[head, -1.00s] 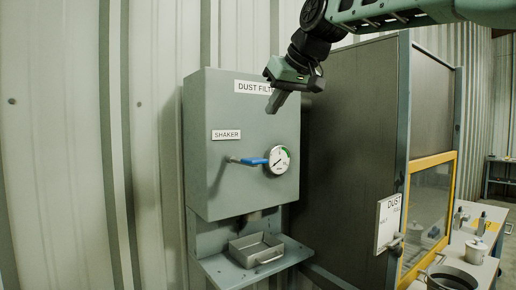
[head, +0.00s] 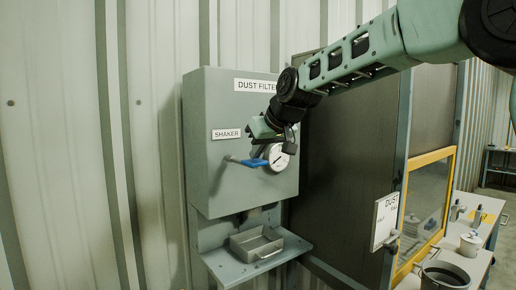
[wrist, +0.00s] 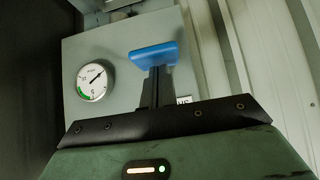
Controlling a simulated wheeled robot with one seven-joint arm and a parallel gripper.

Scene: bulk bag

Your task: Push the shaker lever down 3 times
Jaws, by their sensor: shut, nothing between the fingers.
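The shaker lever has a blue grip (head: 254,163) and sticks out from the front of the grey dust filter box (head: 222,100), below the SHAKER label (head: 226,134). It lies about level in the head view. My gripper (head: 262,150) is at the lever's right end, close above or in front of it. The fingers are shut and empty. In the wrist view the blue grip (wrist: 154,54) shows just beyond the shut finger tips (wrist: 157,72). I cannot tell whether they touch it.
A grey tray (head: 256,244) sits on the shelf (head: 229,269) below the box. A dark cabinet (head: 345,160) with a DUST sign (head: 385,222) stands to the right. A bench with a pot (head: 445,277) is at the far right. The wall on the left is clear.

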